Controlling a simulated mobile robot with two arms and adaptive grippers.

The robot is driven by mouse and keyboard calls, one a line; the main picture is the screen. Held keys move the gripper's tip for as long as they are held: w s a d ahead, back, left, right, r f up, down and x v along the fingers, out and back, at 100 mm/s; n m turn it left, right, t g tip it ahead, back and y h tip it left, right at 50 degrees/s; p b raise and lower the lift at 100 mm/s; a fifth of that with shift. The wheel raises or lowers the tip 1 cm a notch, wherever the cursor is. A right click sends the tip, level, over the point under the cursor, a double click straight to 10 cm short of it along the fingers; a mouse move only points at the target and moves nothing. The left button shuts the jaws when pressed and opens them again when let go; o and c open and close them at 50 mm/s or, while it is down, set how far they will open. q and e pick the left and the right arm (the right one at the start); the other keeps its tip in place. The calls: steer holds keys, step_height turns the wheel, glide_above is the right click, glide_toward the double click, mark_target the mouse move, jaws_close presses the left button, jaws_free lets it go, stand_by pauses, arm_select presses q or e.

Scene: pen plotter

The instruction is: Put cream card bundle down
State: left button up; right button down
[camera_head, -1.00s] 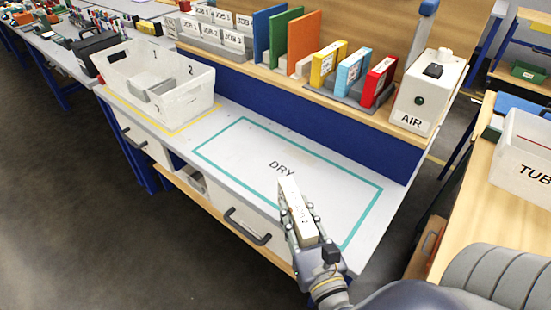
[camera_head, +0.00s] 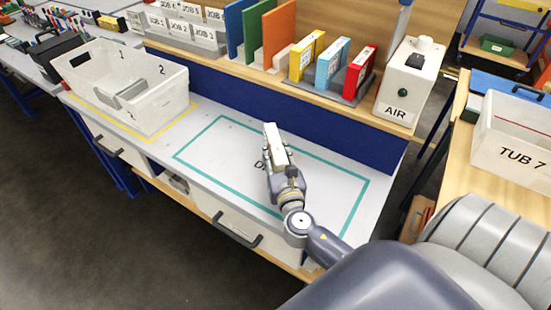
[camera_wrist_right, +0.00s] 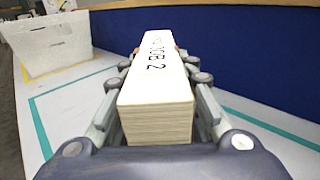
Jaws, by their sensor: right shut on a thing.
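The cream card bundle (camera_head: 274,142) is a long block marked "JOB 2" on top. It also shows in the right wrist view (camera_wrist_right: 155,95), with layered card edges at its near end. My right gripper (camera_head: 279,155) is shut on it, fingers along both long sides. In the head view the bundle is over the teal-outlined DRY area (camera_head: 325,185) of the grey bench. I cannot tell whether its underside touches the bench. The gripper hides most of the "DRY" lettering. My left gripper is not in view.
A white tub (camera_head: 135,95) with compartments stands on the bench at left. A shelf behind holds colored folders, small boxes (camera_head: 330,65) and a white AIR unit (camera_head: 408,80). A blue panel (camera_head: 290,105) closes the bench's back. The outlined area is otherwise clear.

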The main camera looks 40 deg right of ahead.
steer(key=shift+f+b, duration=0.45)
steer(key=shift+f, duration=1.2)
steer(key=shift+f, duration=0.1)
steer(key=c, duration=1.7)
jaws_free()
steer(key=shift+f, duration=0.1)
steer(key=o, duration=0.4)
